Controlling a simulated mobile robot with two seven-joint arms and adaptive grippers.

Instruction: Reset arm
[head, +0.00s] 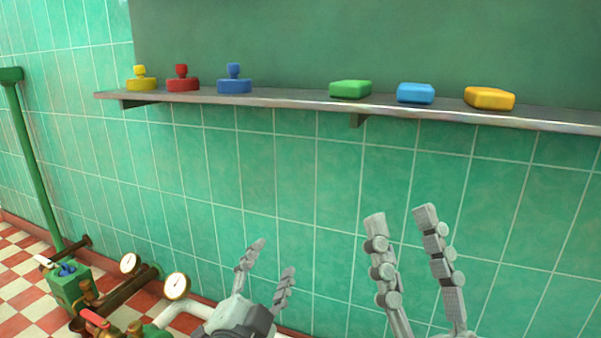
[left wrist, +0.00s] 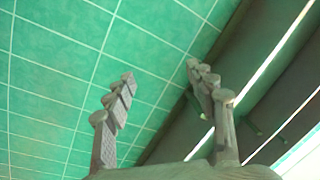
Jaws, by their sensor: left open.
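My left gripper (head: 268,262) is low in the head view, left of centre. Its fingers are apart with nothing between them. It also shows in the left wrist view (left wrist: 160,75), where the fingers are spread and empty in front of green tiles. My right gripper (head: 403,217) stands upright to the right of it in the head view. Its two fingers are apart and the gap holds nothing. Both grippers are below the shelf (head: 290,99) and clear of it.
On the shelf are yellow (head: 141,83), red (head: 182,83) and blue (head: 234,85) knobbed pieces, and green (head: 350,89), blue (head: 415,93) and yellow (head: 489,98) blocks. Pipes with gauges (head: 177,286) and a green valve box (head: 68,287) stand at lower left. The tiled wall (head: 220,180) is bare.

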